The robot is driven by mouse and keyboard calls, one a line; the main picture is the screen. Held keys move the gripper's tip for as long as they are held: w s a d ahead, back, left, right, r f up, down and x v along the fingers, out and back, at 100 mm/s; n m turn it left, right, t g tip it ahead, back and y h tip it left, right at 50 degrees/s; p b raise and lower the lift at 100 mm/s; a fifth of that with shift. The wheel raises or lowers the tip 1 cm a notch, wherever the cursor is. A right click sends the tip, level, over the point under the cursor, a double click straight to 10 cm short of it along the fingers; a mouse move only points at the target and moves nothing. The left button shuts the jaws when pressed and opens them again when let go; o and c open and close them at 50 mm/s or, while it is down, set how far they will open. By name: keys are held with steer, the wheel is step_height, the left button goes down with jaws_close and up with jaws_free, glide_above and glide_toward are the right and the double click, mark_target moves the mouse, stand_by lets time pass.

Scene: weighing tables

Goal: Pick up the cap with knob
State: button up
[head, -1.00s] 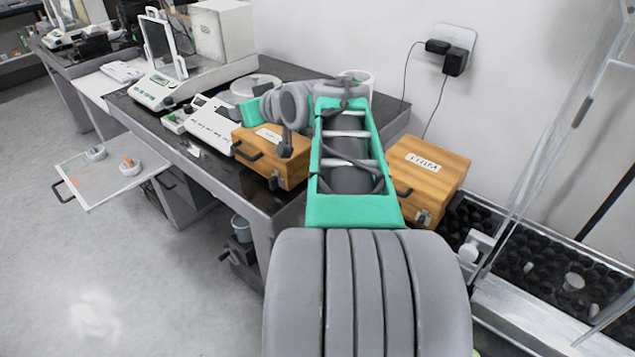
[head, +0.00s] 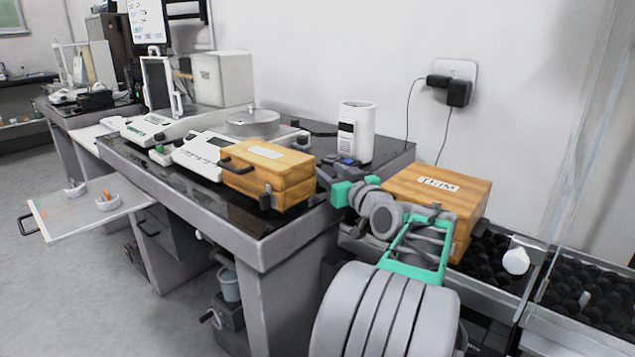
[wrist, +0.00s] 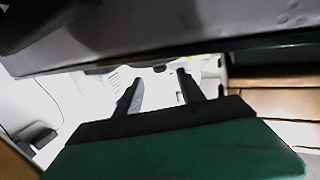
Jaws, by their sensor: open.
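The cap with knob (head: 252,123) looks like a round grey lid with a small upright knob, resting on a balance at the back of the dark bench top. My gripper (wrist: 159,84) is open and empty, its two dark fingers apart in the wrist view. In the head view it is at the bench's right end, beside the front wooden box and to the right of the cap, well apart from it; its fingers are mostly hidden there. I cannot make out the cap in the wrist view.
A wooden box (head: 267,175) stands at the bench's front edge, before the cap. A white cylinder (head: 356,133) stands at the back right. Another wooden box (head: 433,194) is right of my arm. A white balance (head: 203,153) and a pale cabinet (head: 222,79) are farther left.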

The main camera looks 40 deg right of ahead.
mark_target(319, 165)
steer(key=b+x, duration=0.1)
steer(key=x, duration=0.5)
steer(key=shift+a, duration=0.15)
steer(key=shift+w, duration=0.35)
steer(key=shift+c, duration=0.4)
jaws_close()
steer(key=shift+r, duration=0.1)
